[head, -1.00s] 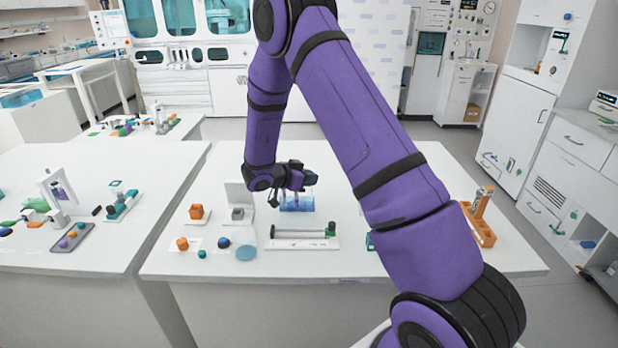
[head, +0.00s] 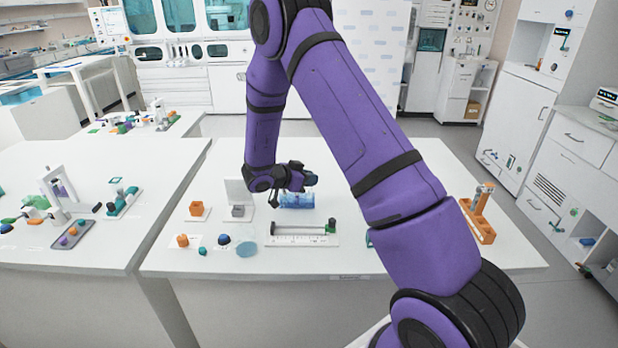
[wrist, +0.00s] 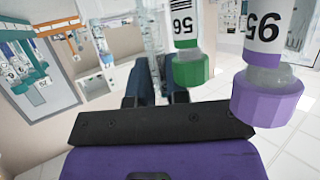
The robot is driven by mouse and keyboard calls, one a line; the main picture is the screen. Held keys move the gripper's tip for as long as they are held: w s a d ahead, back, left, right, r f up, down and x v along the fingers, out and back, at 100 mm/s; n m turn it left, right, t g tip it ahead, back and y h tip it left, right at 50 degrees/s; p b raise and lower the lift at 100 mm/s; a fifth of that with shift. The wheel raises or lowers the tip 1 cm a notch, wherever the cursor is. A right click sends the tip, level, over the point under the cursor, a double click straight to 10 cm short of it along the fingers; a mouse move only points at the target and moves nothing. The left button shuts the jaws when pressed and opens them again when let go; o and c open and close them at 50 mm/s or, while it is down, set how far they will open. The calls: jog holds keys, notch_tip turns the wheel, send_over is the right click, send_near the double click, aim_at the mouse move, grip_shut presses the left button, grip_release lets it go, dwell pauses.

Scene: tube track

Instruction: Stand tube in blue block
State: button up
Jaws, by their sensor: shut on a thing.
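My gripper (head: 288,190) is low over the middle of the white bench, close above and in front of the translucent blue block (head: 298,202). In the wrist view the jaws (wrist: 154,95) are closed around a clear tube (wrist: 153,40), which runs up between the dark blue fingers. The tube is hard to make out in the head view, and I cannot tell whether its lower end touches the block. My arm and fingers hide part of the area around the block.
An orange rack (head: 480,232) stands at the bench's right. A white tray (head: 290,240) with a rod lies in front of the block. Orange and blue pieces are to the left. In the wrist view, green-capped (wrist: 190,68) and purple-capped (wrist: 266,97) numbered vials appear large.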

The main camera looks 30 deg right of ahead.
jog(key=shift+f, duration=0.25)
dwell(0.3)
jog(key=shift+r, duration=0.1)
jog(key=shift+r, duration=1.15)
jog(key=shift+f, duration=1.3)
dwell(1.1)
jog(key=shift+r, duration=0.25)
jog(key=shift+r, duration=1.05)
jog(key=o, duration=0.8)
